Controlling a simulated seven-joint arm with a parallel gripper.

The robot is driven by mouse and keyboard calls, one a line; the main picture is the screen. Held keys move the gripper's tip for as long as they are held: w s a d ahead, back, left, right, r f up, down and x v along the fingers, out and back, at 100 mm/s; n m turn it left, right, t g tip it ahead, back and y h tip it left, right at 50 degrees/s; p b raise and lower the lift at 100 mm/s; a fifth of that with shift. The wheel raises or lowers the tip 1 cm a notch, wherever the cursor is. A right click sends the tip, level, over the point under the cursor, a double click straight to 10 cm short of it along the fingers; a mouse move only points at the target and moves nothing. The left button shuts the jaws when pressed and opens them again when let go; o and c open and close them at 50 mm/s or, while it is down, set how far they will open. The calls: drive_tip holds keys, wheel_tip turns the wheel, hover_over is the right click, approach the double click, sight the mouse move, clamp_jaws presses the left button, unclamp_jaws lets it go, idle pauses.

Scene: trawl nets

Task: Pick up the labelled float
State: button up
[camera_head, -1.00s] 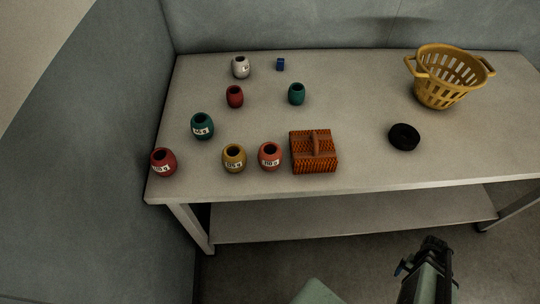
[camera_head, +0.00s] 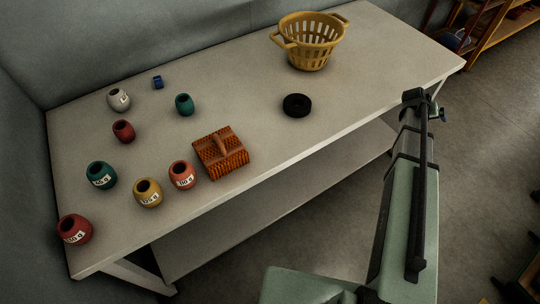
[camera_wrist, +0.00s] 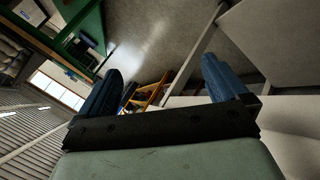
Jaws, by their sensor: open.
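Several barrel-shaped floats stand on the grey table (camera_head: 240,120). Those with white labels are a white float (camera_head: 119,99), a teal float (camera_head: 101,175), a yellow float (camera_head: 148,192), an orange-red float (camera_head: 182,175) and a red float (camera_head: 74,229) at the near left corner. A dark red float (camera_head: 123,131) and a smaller teal float (camera_head: 185,104) show no label. In the wrist view my gripper (camera_wrist: 162,85) has its two blue fingers wide apart with nothing between them. In the head view my arm is at the right, beyond the table's front edge, away from the floats.
An orange woven basket block with a handle (camera_head: 221,154) stands right of the labelled floats. A black ring (camera_head: 297,105), a yellow basket (camera_head: 311,42) and a small blue block (camera_head: 157,82) are also on the table. A wall runs behind the table. A shelf (camera_head: 490,35) stands far right.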

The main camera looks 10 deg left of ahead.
drive_tip(key=w+d+r+t+h, duration=0.15)
drive_tip(key=w+r, duration=0.25)
drive_tip(key=r, duration=0.5)
drive_tip(key=w+a+r, duration=0.3)
drive_tip(key=a+r, duration=0.3)
drive_tip(key=s+a+r+n+y, duration=0.1)
drive_tip(key=s+a+n+y, duration=0.2)
drive_tip(key=a, duration=1.5)
drive_tip(key=s+a+n+y, duration=0.25)
drive_tip(key=s+a, duration=0.25)
drive_tip(key=a, duration=1.3)
drive_tip(key=s+a+n+g+y, duration=0.1)
drive_tip(key=s+a, duration=0.4)
drive_tip(key=a, duration=0.2)
drive_tip(key=s+a+n+y, duration=0.1)
drive_tip(key=s+a, duration=0.3)
drive_tip(key=a, duration=0.3)
drive_tip(key=n+g+y, duration=0.2)
drive_tip(key=n+g, duration=0.3)
drive_tip(key=n, duration=0.3)
approach(183, 175)
drive_tip(key=w+a, duration=0.1)
drive_tip(key=a, duration=0.1)
wheel_tip(183, 175, down, 8)
drive_tip(key=shift+w+d+f, duration=0.1)
drive_tip(key=shift+w+d, duration=0.05)
drive_tip(key=shift+w+f, duration=0.1)
drive_tip(key=shift+f, duration=1.3)
drive_tip(key=shift+w+f, duration=0.15)
drive_tip(key=shift+f, duration=1.25)
